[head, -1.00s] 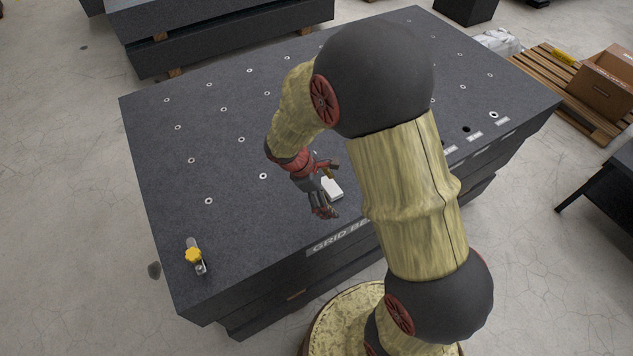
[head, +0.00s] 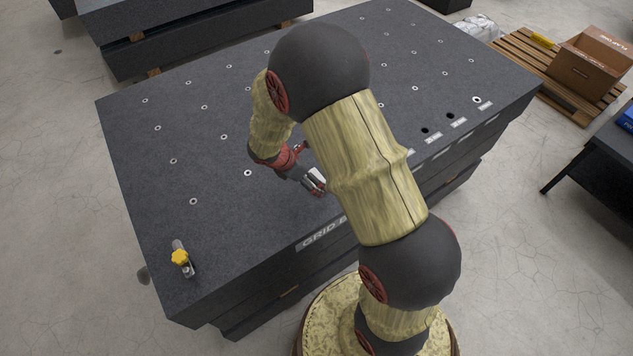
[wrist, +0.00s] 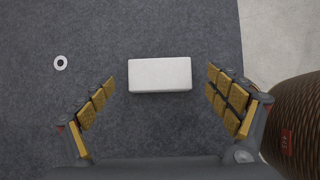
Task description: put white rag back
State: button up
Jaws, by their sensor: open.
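The white rag (wrist: 160,74) looks like a neat pale rectangular block lying flat on the dark granite bed (wrist: 120,30). In the wrist view it sits between my two gold-padded fingers, with a gap on each side, closer to their tips than to the palm. My gripper (wrist: 161,88) is open and holds nothing. In the head view my gripper (head: 312,178) is low near the front edge of the granite bed (head: 220,220), and my arm and fingers hide much of the rag (head: 317,176).
A clamp with a yellow knob (head: 180,257) stands at the bed's front left corner. Small inserts dot the bed, and darker holes (head: 450,115) lie along its right front edge. A cardboard box (head: 590,65) rests on a pallet at the right. The bed's left half is mostly clear.

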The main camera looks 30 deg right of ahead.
jog(key=shift+x, duration=1.05)
jog(key=shift+c, duration=0.2)
jog(key=c, duration=1.1)
jog(key=shift+o, duration=0.2)
jog(key=shift+r, duration=0.1)
